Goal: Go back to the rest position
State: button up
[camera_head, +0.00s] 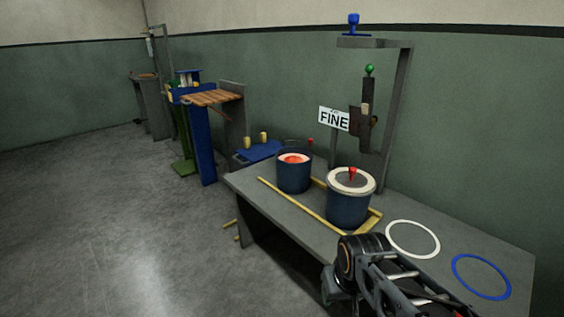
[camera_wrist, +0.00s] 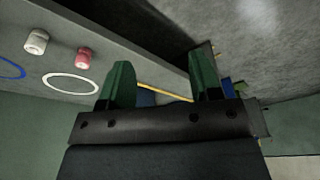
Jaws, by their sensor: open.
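My gripper (camera_wrist: 162,62) is open and empty, its two dark green fingers apart in the wrist view. In the head view, part of my arm shows at the lower right, over the near edge of the grey table (camera_head: 310,222); the fingers cannot be made out there. A white ring (camera_head: 412,239) and a blue ring (camera_head: 481,277) mark the tabletop right of my arm. The wrist view also shows the white ring (camera_wrist: 47,77), with a white spool-like piece (camera_wrist: 36,41) and a pink one (camera_wrist: 83,58) near it.
A dark blue pot with red contents (camera_head: 294,182) and one with a white rim and red knob (camera_head: 348,208) stand on the table. Behind them are a "FINE" sign (camera_head: 334,119) and a grey post (camera_head: 398,120). Open floor (camera_head: 110,230) lies left.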

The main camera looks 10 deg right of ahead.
jog(key=w+p+v, duration=0.2)
jog(key=p+v, duration=0.7)
jog(key=v, duration=0.1)
jog(key=w+r+p+v, duration=0.1)
jog(key=w+p+v, duration=0.2)
jog(key=p+v, duration=0.7)
jog(key=w+r+p+v, duration=0.1)
jog(key=w+p+v, duration=0.1)
jog(key=p+v, duration=0.7)
jog(key=shift+a+r+t+p, duration=0.15)
jog(key=shift+r+t+p, duration=0.25)
jog(key=shift+r, duration=0.6)
